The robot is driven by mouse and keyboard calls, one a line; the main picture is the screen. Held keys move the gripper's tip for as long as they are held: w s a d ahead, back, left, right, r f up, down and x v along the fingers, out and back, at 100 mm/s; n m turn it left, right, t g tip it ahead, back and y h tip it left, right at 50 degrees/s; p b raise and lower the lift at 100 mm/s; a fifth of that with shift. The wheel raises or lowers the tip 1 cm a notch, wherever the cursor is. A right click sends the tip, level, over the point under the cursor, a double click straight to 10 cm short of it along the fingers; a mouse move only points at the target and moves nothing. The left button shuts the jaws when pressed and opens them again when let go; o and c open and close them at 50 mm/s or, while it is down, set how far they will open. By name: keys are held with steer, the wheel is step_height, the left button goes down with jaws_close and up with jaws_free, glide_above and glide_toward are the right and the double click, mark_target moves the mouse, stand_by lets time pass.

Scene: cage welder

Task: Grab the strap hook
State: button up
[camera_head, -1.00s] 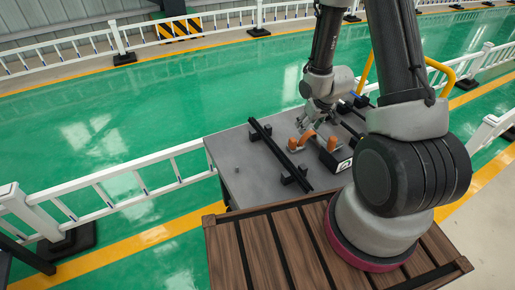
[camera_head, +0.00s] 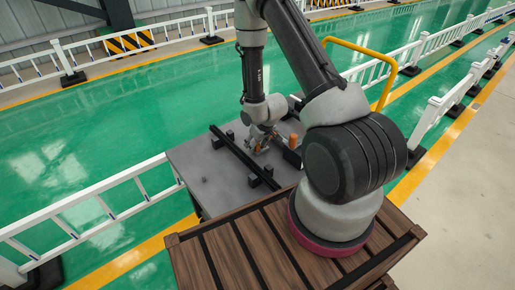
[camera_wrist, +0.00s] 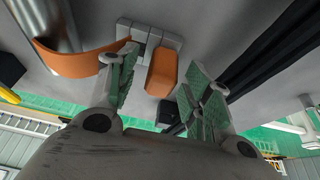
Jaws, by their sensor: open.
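The strap hook shows in the wrist view as an orange band (camera_wrist: 80,62) curving to a pale metal buckle plate (camera_wrist: 150,36), with an orange tab (camera_wrist: 162,74) beside it. In the head view only an orange part (camera_head: 293,141) shows clearly by my gripper, which hides some of the rest. My gripper (camera_wrist: 162,64) is open, its green-padded fingers spread on either side of the orange tab. In the head view my gripper (camera_head: 262,144) is low over the grey table (camera_head: 205,170). I cannot tell whether the fingers touch the hook.
A long black rail (camera_head: 240,153) on small blocks lies left of my gripper. A shiny metal cylinder (camera_wrist: 50,20) stands inside the orange band. White fences and a yellow rail (camera_head: 385,85) surround the area.

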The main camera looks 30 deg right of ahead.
jaws_close()
